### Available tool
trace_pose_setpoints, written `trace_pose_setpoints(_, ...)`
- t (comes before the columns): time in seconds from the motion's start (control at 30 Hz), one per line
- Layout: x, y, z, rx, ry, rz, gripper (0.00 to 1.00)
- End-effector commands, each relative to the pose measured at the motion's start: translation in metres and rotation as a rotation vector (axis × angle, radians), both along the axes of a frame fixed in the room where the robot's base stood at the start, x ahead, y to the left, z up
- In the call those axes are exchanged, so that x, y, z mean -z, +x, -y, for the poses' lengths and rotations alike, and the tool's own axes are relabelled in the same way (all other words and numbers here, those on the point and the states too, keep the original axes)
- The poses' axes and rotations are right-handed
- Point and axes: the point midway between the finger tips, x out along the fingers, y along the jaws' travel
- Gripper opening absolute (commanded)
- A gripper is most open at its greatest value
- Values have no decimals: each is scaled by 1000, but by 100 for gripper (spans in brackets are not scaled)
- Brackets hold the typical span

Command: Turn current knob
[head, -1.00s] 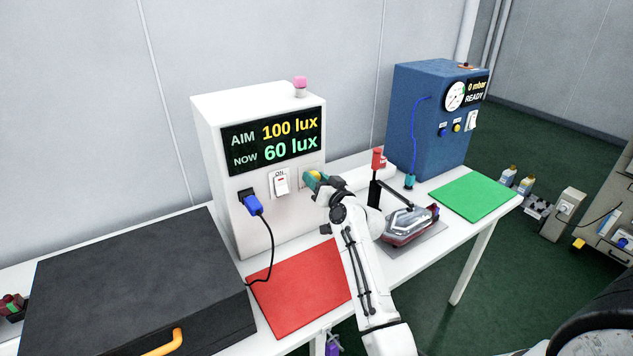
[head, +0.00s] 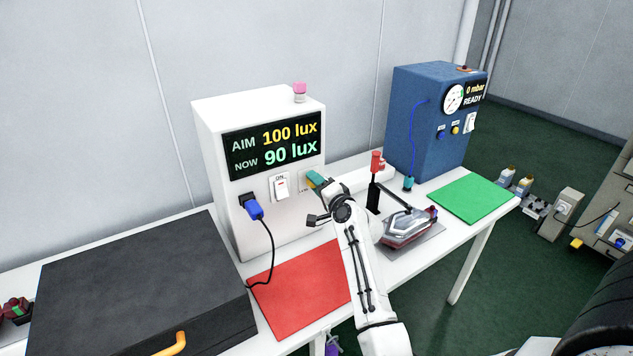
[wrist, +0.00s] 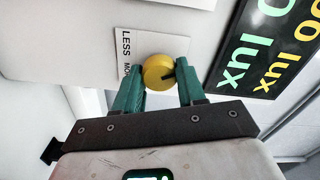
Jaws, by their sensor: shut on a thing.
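The current knob (wrist: 158,72) is a round yellow knob with a dark mark, in the wrist view. It sits on a white plate (wrist: 127,50) lettered "LESS" and a partly hidden second word. My gripper (wrist: 160,90) has its two teal fingers on either side of the knob, shut on it. In the head view my gripper (head: 316,180) is at the front of the white box (head: 215,150) and hides the knob. The box's display (head: 273,142) reads AIM 100 lux and NOW 90 lux; part of it shows in the wrist view (wrist: 262,50).
Left of my gripper are a white ON switch (head: 281,187) and a blue plug (head: 253,207) with a black cable. A blue machine (head: 425,120) stands right.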

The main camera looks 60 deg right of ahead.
Motion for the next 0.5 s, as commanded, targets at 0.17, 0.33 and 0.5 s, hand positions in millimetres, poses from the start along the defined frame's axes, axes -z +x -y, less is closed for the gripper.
trace_pose_setpoints(0.17,0,0,0,1,90,53,9)
trace_pose_setpoints(0.33,1,-1,0,2,147,88,9)
trace_pose_setpoints(0.5,1,-1,0,2,175,105,9)
